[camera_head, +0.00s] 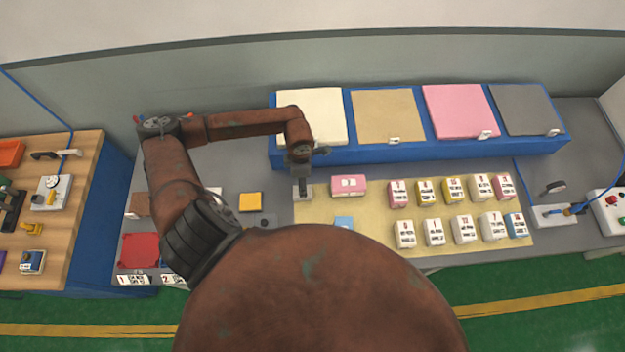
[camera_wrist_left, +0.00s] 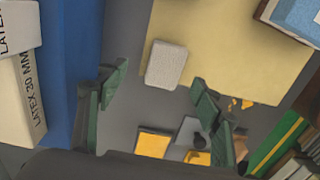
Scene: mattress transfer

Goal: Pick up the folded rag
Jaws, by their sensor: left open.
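The folded rag (camera_wrist_left: 166,65) shows in the left wrist view as a small pale grey, rounded block. It lies at the edge of the yellow mat, partly over the grey table. My left gripper (camera_wrist_left: 160,78) is open, its two green fingers apart on either side of the rag in the picture; I see no contact. In the head view my left gripper (camera_head: 303,178) points down above the rag (camera_head: 303,194), which it partly hides. My right gripper is in neither view.
The yellow mat (camera_head: 360,230) holds several labelled blocks and a pink block (camera_head: 348,186) just right of the gripper. Behind is a blue rack (camera_head: 420,152) with cream, tan, pink and grey slabs. An orange pad (camera_head: 250,202) lies to the left.

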